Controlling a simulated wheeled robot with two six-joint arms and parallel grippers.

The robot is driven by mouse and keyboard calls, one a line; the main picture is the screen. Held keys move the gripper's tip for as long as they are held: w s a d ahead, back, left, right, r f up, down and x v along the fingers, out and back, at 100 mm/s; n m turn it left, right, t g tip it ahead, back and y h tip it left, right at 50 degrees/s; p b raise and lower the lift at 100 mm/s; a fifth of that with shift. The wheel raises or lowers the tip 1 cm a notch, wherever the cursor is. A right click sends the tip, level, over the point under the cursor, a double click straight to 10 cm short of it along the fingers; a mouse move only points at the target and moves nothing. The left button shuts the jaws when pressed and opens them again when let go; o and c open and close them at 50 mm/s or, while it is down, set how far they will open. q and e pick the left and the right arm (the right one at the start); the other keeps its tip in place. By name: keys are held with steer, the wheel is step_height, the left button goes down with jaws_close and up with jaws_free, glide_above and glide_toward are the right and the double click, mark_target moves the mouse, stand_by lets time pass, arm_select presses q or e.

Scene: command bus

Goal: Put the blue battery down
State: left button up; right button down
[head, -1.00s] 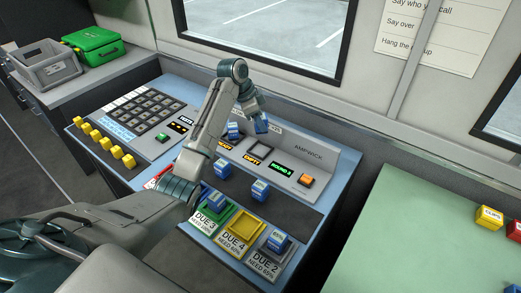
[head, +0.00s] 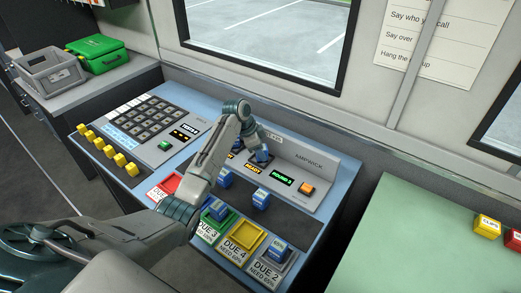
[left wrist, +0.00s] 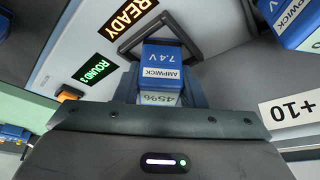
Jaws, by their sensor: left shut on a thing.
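My left gripper (head: 263,157) is shut on a blue battery (head: 262,155) at the right-hand bay of the Ampwick charger. In the left wrist view the same battery (left wrist: 162,65) shows its 7.4 V label between the fingers, its far end at the dark square bay frame (left wrist: 138,30). A yellow READY sign (head: 253,168) lies beside that bay. How deep the battery sits is hidden. My right gripper is not in view.
Blue batteries stand on the dark strip (head: 261,198), in the grey DUE 2 tray (head: 290,262), and near the green DUE 3 tray. The yellow DUE 4 tray (head: 243,240) is empty. A red tray (head: 165,187) shows at left.

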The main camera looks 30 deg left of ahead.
arm_select(q)
steer(key=o, duration=0.9)
steer(key=shift+o, duration=0.9)
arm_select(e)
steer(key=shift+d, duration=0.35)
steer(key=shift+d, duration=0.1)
arm_select(q)
steer(key=b+v, duration=0.2)
steer(key=v, duration=1)
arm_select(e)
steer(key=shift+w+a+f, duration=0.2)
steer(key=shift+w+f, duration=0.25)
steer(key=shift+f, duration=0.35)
arm_select(q)
steer(key=shift+r, duration=0.1)
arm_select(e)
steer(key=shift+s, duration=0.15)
